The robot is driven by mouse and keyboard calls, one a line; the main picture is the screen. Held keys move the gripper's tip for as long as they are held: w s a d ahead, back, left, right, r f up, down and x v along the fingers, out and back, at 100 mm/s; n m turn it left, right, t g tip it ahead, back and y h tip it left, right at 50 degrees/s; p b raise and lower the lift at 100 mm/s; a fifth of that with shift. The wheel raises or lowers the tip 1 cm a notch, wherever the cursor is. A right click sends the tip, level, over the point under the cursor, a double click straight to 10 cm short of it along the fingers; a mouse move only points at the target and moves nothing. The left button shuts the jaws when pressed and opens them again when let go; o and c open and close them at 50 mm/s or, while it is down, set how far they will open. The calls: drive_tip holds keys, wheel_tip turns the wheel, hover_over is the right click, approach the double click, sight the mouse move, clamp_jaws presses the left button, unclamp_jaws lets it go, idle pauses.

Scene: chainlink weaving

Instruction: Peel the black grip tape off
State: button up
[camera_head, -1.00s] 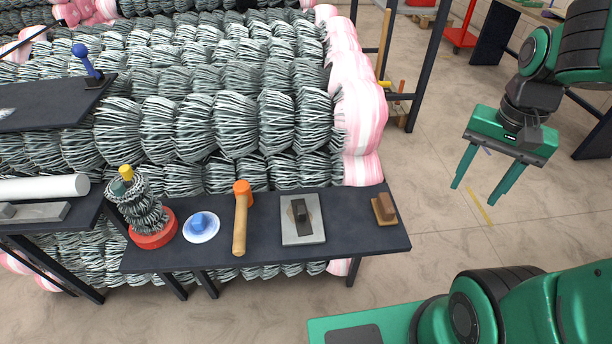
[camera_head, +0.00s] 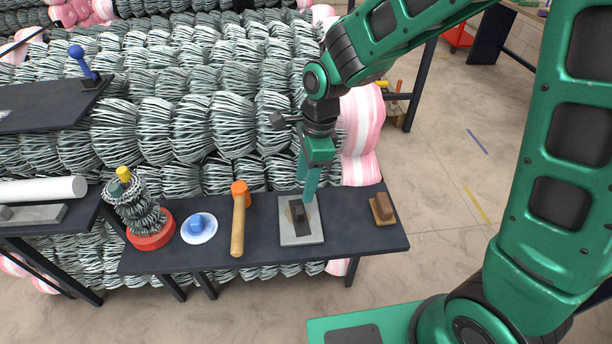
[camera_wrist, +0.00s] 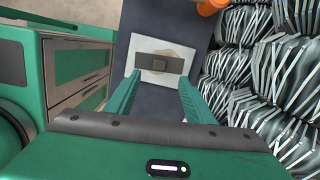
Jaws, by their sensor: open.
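The black grip tape (camera_head: 300,215) is a dark strip with a small raised dark block on it. It lies on a light grey square plate (camera_head: 287,236) on the dark bench. In the wrist view the tape (camera_wrist: 174,65) lies across a tan round patch on the pale plate (camera_wrist: 143,82), ahead of the fingertips. My gripper (camera_head: 308,199) is open and points down at the plate's upper edge in the head view. In the wrist view my gripper's two fingers (camera_wrist: 160,82) are spread apart with nothing between them. I cannot tell the exact height of the fingertips.
An orange-headed mallet (camera_head: 239,215), a white dish with a blue knob (camera_head: 198,228) and a red-based wire coil (camera_head: 145,220) stand to the left on the dark bench (camera_head: 345,237). A brown block (camera_head: 383,208) lies to the right. Bundled chainlink rolls (camera_head: 230,110) rise behind.

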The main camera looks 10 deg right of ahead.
sight(300, 209)
drive_tip(key=f, duration=0.3)
drive_tip(key=a+f, duration=0.1)
drive_tip(key=f, duration=0.6)
drive_tip(key=shift+a, duration=0.2)
drive_tip(key=c, duration=1.1)
